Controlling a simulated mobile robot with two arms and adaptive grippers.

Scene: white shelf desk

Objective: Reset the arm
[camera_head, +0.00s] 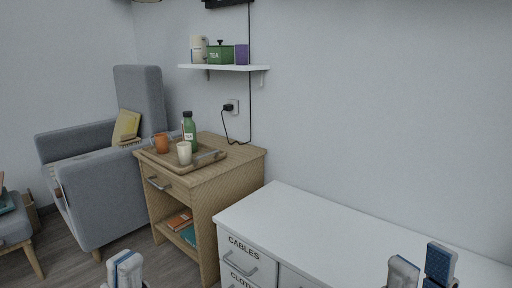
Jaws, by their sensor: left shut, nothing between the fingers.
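My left gripper (124,270) shows at the bottom edge, left of the white cabinet, with its white and blue fingertips together and nothing between them. My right gripper (421,268) shows at the bottom right, in front of the white cabinet top. Its two fingertips stand apart with an empty gap between them. Most of both arms is out of the picture.
A white cabinet (330,224) with labelled drawers has a bare top. A wooden side table (231,172) carries a tray (212,157) with a green bottle (189,134) and cups. A grey armchair (90,190) stands at the left; a wall shelf (222,67) hangs above.

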